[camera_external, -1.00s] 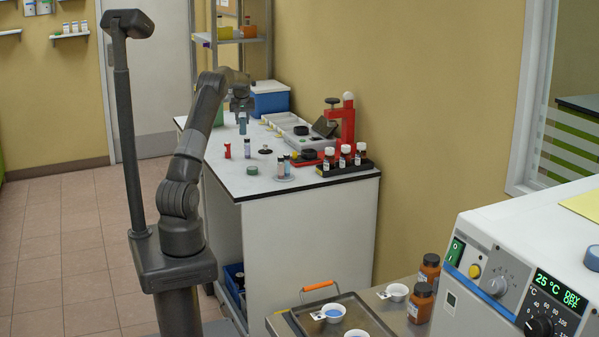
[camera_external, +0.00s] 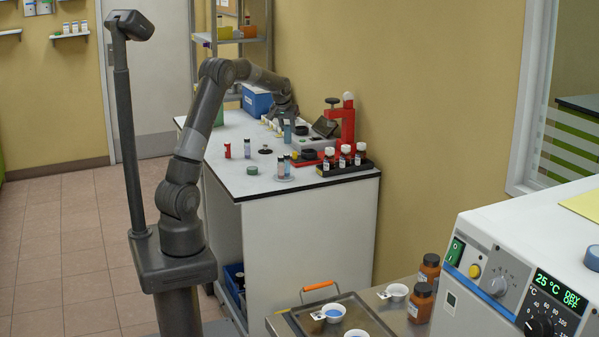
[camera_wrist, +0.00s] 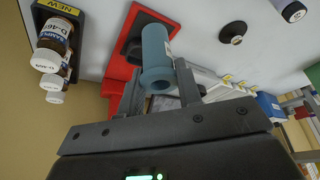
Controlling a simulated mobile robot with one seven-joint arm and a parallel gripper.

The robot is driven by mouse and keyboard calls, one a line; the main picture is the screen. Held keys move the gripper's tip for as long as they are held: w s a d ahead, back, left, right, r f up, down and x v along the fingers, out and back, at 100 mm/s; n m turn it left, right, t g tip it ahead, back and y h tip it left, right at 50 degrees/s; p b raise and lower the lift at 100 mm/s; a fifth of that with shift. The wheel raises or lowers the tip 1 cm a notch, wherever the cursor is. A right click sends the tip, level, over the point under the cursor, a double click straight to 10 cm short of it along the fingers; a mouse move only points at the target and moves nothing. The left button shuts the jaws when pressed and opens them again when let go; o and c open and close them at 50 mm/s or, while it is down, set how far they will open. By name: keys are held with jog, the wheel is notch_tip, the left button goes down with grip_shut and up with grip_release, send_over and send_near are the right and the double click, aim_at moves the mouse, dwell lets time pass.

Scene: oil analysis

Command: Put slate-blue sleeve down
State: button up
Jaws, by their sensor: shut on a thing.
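The slate-blue sleeve (camera_wrist: 155,50) is a hollow flanged cylinder between the two fingers of my gripper (camera_wrist: 160,88) in the wrist view. In the external view the sleeve (camera_external: 287,132) hangs upright below my gripper (camera_external: 287,114), over the back part of the white bench, left of the red press (camera_external: 343,125). My gripper is shut on it. I cannot tell whether its lower end touches anything.
A black rack (camera_external: 345,168) of dark bottles with white caps stands right of the sleeve. The front left corner is clear.

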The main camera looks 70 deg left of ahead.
jog(key=shift+s+a+f, duration=0.35)
jog(key=shift+a+f, duration=1.45)
jog(key=shift+s+a+f, duration=0.3)
jog(key=shift+a+f, duration=1.5)
jog(key=shift+a, duration=0.05)
jog(key=shift+s+a+f, duration=0.35)
jog(key=shift+a+f, duration=1.45)
jog(key=shift+f, duration=0.15)
jog(key=o, duration=1)
jog(key=shift+c, duration=0.2)
jog(key=v, duration=1.2)
jog(key=shift+w, duration=0.1)
